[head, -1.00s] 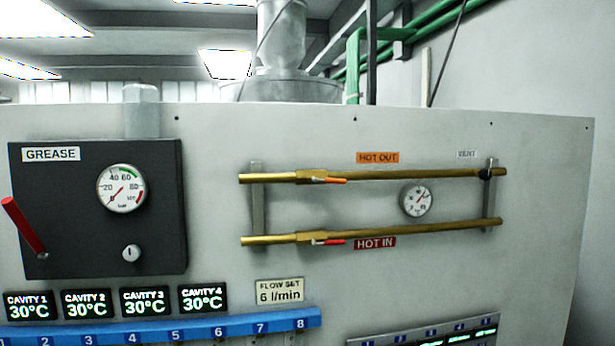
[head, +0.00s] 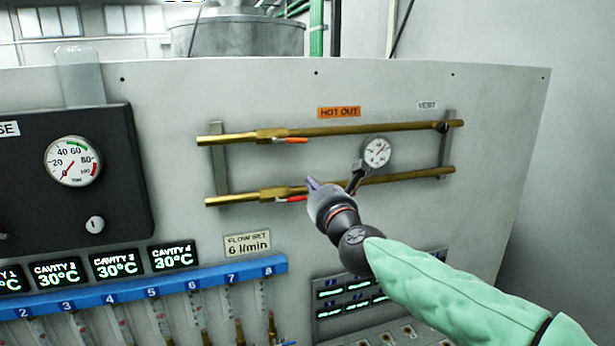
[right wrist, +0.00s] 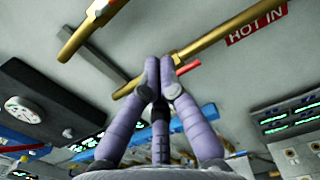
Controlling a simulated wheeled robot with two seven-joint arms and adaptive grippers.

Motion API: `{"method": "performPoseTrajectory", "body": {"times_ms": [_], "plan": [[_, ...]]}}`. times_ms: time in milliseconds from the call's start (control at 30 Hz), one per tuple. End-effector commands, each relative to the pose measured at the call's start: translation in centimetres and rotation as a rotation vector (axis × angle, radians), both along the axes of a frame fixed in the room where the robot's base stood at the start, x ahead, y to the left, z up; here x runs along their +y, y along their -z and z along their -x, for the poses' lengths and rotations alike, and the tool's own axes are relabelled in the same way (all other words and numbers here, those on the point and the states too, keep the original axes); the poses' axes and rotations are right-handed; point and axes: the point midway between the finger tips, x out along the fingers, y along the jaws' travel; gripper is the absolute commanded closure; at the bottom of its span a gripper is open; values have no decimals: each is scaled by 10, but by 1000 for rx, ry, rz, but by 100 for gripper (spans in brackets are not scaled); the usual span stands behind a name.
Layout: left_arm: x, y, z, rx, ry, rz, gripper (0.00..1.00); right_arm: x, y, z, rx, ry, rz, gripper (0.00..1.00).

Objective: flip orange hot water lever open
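The orange lever (head: 291,141) sits on the upper brass pipe (head: 365,130), below the orange HOT OUT label (head: 339,112). It points right, nearly along the pipe. My right gripper (head: 311,182) is in front of the panel, lower right of the orange lever and close to the lower pipe's red lever (head: 292,199) in the picture. In the right wrist view its purple fingers (right wrist: 159,62) are together at the tips, with nothing seen between them. The red lever (right wrist: 188,67) shows just beyond them. I cannot tell whether they touch anything. My left gripper is out of view.
The lower brass pipe (head: 235,199) runs parallel below the upper one. Below are a blue numbered manifold (head: 175,288) and temperature displays (head: 172,257).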

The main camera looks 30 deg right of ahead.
Motion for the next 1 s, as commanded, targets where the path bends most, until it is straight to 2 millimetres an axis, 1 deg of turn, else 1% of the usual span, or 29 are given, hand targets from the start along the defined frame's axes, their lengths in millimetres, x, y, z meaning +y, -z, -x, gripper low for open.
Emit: {"method": "performPoseTrajectory", "body": {"times_ms": [33, 100, 500, 533, 600, 700, 833, 1000], "plan": [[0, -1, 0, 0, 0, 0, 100, -2, 1, -9, 3, 1, 1, 100], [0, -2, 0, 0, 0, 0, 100, -5, 0, -20, 3, 1, 1, 100], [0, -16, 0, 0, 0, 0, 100, -21, -6, -83, 3, 1, 2, 100], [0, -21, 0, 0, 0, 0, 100, -21, -13, -81, 1, 1, 2, 100], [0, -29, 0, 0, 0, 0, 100, -22, -22, -82, 0, 0, 2, 100], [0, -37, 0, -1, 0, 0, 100, -23, -31, -84, 1, 0, 3, 100], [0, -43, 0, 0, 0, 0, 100, -24, -39, -85, 2, -1, 3, 100], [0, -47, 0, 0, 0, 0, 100, -24, -43, -86, 2, -1, 3, 100]]}}
